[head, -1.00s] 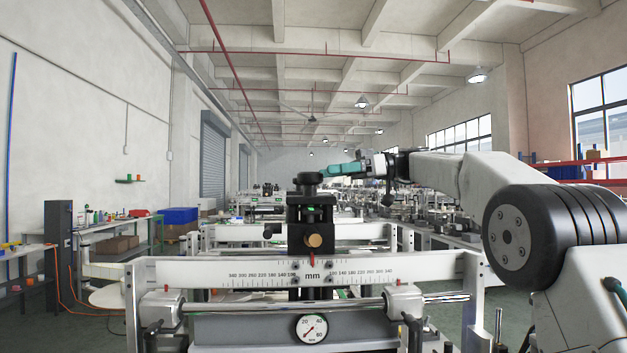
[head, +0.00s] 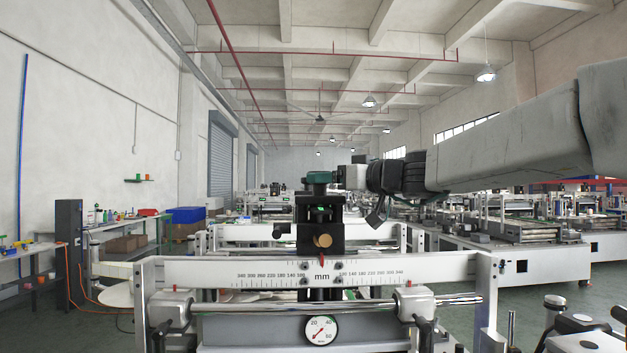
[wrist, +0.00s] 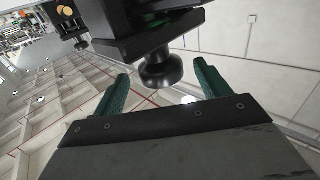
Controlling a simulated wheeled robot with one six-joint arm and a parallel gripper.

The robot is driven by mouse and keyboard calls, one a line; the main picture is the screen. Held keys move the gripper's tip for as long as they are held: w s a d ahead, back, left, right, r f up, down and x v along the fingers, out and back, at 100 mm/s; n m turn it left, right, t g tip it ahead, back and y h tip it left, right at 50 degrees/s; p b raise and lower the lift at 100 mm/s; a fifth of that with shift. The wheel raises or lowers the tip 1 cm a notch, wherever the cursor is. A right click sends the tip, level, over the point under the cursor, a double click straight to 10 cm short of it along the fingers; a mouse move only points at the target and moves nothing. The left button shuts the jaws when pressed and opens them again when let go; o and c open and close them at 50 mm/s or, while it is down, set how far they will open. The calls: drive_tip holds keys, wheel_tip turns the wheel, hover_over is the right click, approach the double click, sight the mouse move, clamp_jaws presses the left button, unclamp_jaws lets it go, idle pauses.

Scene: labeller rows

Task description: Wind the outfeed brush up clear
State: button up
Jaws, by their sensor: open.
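A black adjusting column (head: 321,222) with a brass knob (head: 323,241) stands at the middle of a white beam with a millimetre scale (head: 270,271). A black round knob (wrist: 160,70) is on the column's top end. My gripper (head: 320,178) is at this knob, coming in from the right. In the wrist view my gripper (wrist: 162,86) is open, with one green finger on each side of the knob and a visible gap to each. In the head view the fingers hide most of the knob. I cannot make out the brush itself.
A round dial gauge (head: 321,330) sits below the beam, and a chrome rod (head: 250,308) runs across in front. Similar machines (head: 480,232) stand in rows behind and to the right. A workbench with boxes (head: 122,243) is at the left.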

drive_tip(key=x, duration=0.5)
drive_tip(key=shift+w+a, duration=0.2)
drive_tip(key=shift+w, duration=0.05)
drive_tip(key=c, duration=0.9)
